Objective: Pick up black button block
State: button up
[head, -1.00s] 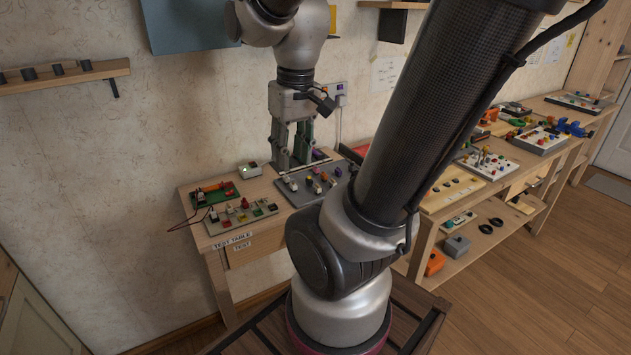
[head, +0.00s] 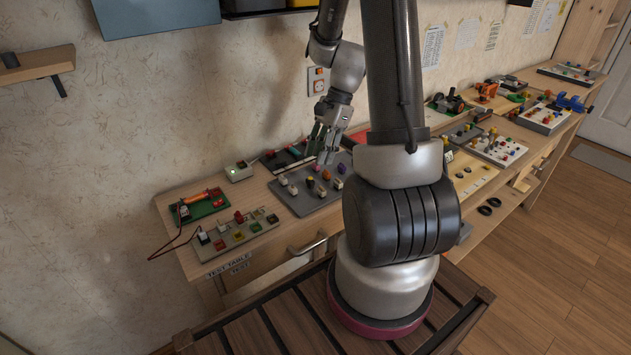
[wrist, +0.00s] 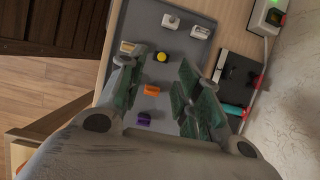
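The grey board (head: 297,203) on the table holds several small button blocks. In the wrist view a yellow button (wrist: 160,57), an orange block (wrist: 151,90) and a purple block (wrist: 144,119) lie in a row between my fingers. Pale blocks (wrist: 170,20) stand beyond; one more (wrist: 127,47) is by the left finger. I cannot pick out a black button for certain; the tops of the pale blocks are too small to tell. My gripper (head: 322,155) points down over the board's far part. It is open and empty (wrist: 157,72), apart from the blocks.
A green-lit box (head: 238,171) and a black panel (wrist: 236,68) stand beside the board. A red-and-green circuit board (head: 202,206) and a button strip (head: 238,232) are to the left. Other boards (head: 498,149) fill the long table at right. My own arm covers part of the view.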

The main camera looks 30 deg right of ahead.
aim_at(310, 184)
jog(key=x, duration=0.7)
jog(key=shift+w+f, duration=0.2)
jog(key=shift+f, duration=0.25)
jog(key=c, duration=0.5)
